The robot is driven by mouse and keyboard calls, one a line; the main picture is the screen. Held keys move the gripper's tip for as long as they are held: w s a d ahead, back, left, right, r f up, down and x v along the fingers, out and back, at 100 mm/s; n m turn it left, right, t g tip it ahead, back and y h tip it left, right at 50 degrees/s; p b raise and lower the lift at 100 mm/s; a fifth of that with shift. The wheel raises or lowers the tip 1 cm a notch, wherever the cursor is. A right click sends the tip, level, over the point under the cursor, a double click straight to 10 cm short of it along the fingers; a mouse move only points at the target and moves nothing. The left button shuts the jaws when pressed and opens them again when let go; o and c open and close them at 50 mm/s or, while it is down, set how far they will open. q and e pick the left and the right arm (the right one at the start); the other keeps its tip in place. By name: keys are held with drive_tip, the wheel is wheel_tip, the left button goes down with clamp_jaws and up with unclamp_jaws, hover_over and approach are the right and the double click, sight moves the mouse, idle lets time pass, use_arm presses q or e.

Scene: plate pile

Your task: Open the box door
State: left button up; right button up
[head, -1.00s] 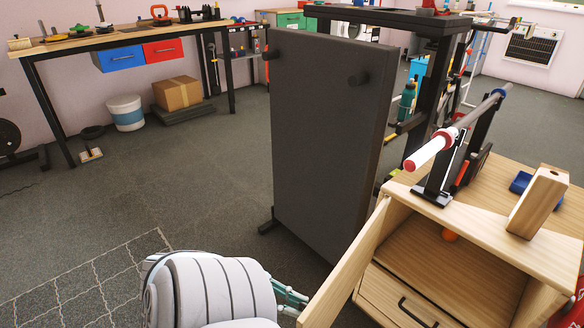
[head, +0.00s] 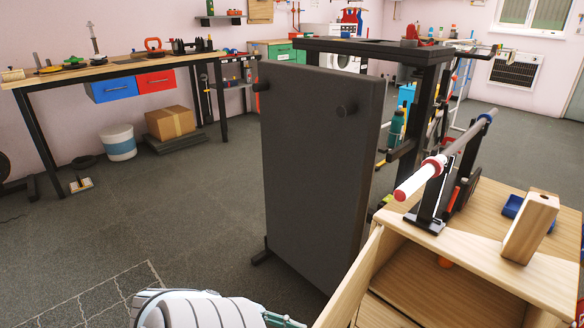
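The box is a light wooden cabinet (head: 540,275) at the lower right. Its door (head: 356,275) stands swung out at the box's left side, and the upper compartment is open to view. The door's lower end is cut off by the frame. My white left arm lies along the bottom edge, left of the door. Only a small teal part of my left gripper (head: 283,320) shows, near the door's outer side; its fingertips are hidden, and I cannot tell if it touches the door. My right gripper is not in view.
An orange round thing (head: 445,262) sits inside the compartment. A rod on a black stand (head: 428,215), a wooden block (head: 530,228) and a blue tray (head: 514,207) are on the box top. A tall dark panel (head: 315,175) stands behind the door.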

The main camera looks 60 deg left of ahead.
use_arm(q)
approach(316, 324)
drive_tip(key=w+d+f, duration=0.1)
drive_tip(key=w+d, duration=0.2)
drive_tip(key=shift+w, duration=0.25)
drive_tip(key=shift+a+f, duration=0.1)
drive_tip(key=shift+a, duration=0.1)
